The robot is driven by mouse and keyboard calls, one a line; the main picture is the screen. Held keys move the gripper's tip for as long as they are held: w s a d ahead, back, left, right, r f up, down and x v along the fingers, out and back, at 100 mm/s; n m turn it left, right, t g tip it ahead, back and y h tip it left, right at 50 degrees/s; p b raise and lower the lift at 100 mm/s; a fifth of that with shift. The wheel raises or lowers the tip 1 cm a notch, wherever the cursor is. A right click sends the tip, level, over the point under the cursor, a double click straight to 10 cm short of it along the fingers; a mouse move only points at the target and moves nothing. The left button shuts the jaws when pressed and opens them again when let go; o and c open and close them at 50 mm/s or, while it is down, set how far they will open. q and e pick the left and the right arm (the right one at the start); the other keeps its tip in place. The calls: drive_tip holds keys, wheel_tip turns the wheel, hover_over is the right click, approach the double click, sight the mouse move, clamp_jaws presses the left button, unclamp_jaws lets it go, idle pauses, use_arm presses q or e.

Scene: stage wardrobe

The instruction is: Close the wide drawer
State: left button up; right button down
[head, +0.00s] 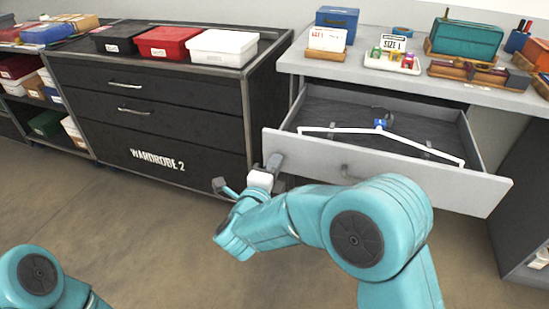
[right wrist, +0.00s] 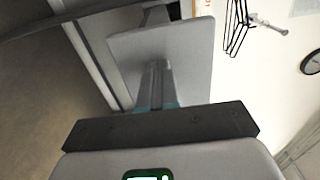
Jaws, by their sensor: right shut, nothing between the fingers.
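The wide drawer (head: 395,172) is pulled open from the grey-topped desk on the right in the head view. Its light grey front has a small grey handle (head: 345,172), partly hidden by my right arm. My right gripper (head: 275,161) is shut and empty at the left end of the drawer front. In the right wrist view, its fingers (right wrist: 158,85) point at a flat grey panel (right wrist: 170,50), apparently the drawer front. I cannot tell whether they touch it. My left gripper is out of view.
A black cabinet marked WARDROBE 2 (head: 157,160) stands to the left with its drawers shut. Black, red and white boxes (head: 222,47) sit on it. The desk top (head: 295,60) holds a tray of small items (head: 392,63) and several boxes. Open floor lies in front.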

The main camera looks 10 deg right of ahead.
drive_tip(key=shift+w, duration=0.15)
drive_tip(key=shift+w+d+f, duration=0.1)
